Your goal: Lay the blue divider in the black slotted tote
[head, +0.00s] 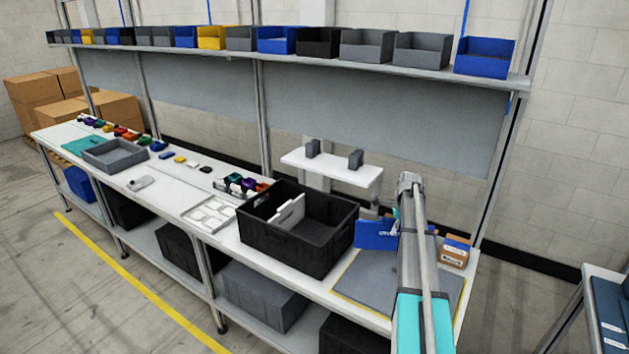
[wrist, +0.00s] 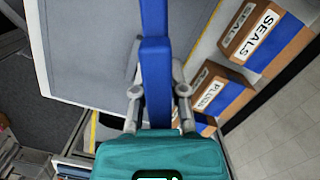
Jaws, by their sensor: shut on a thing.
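The blue divider (head: 376,235) is upright above the right part of the bench, just right of the tote in the head view. In the wrist view the blue divider (wrist: 155,50) shows edge-on as a long bar. My gripper (wrist: 158,92) is shut on it, with a finger on each side. In the head view my arm hides most of the gripper and part of the divider. The black slotted tote (head: 278,243) stands open on the bench, left of the divider. A white divider (head: 290,212) stands upright inside it, toward the left; its right part looks empty.
A grey mat with a yellow border (head: 365,282) lies below the divider. Brown boxes labelled SEALS (wrist: 262,32) and PLUGS (wrist: 212,92) stand right of it. A small white shelf (head: 335,170) with two grey blocks is behind the tote. A white tray (head: 210,214) lies left of the tote.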

